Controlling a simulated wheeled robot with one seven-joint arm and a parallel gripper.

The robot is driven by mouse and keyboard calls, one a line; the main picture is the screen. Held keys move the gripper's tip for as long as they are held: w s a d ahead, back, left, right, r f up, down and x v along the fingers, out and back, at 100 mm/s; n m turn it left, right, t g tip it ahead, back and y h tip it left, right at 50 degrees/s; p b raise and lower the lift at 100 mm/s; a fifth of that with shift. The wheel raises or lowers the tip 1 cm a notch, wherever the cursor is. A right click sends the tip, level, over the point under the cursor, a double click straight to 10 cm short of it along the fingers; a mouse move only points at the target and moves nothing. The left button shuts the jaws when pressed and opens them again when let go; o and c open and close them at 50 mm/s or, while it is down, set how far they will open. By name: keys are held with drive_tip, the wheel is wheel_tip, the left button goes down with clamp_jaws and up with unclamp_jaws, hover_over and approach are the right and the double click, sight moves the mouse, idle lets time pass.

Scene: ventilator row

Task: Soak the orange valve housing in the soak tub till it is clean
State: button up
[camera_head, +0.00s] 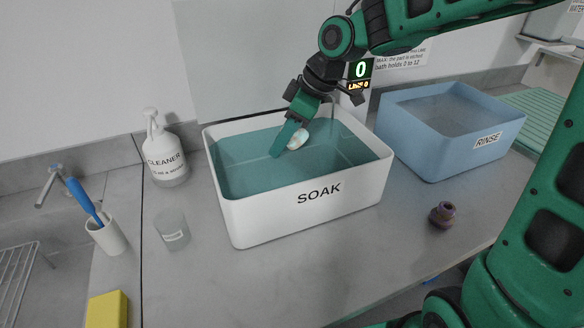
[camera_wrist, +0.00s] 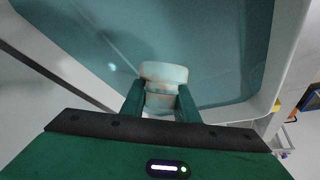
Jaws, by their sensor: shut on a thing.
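The soak tub (camera_head: 345,197) is a white bin marked SOAK, holding teal liquid. My gripper (camera_head: 288,141) points down into it and is shut on a small part. This held part, probably the valve housing (camera_head: 298,138), looks pale whitish with faint orange-brown marks. In the wrist view the housing (camera_wrist: 164,75) sits between the fingertips (camera_wrist: 160,104), with tub liquid around it. The lower finger looks teal-tinted; I cannot tell exactly how deep the housing sits. Its gripped side is hidden by the fingers.
A blue RINSE bin (camera_head: 440,125) stands to the right. A purple-brown part (camera_head: 442,214) lies on the counter before it. A cleaner bottle (camera_head: 165,155), a small beaker (camera_head: 172,231) and a brush cup (camera_head: 107,236) stand left.

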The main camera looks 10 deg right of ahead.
drive_tip(key=shift+r, duration=3.45)
drive_tip(key=shift+r, duration=2)
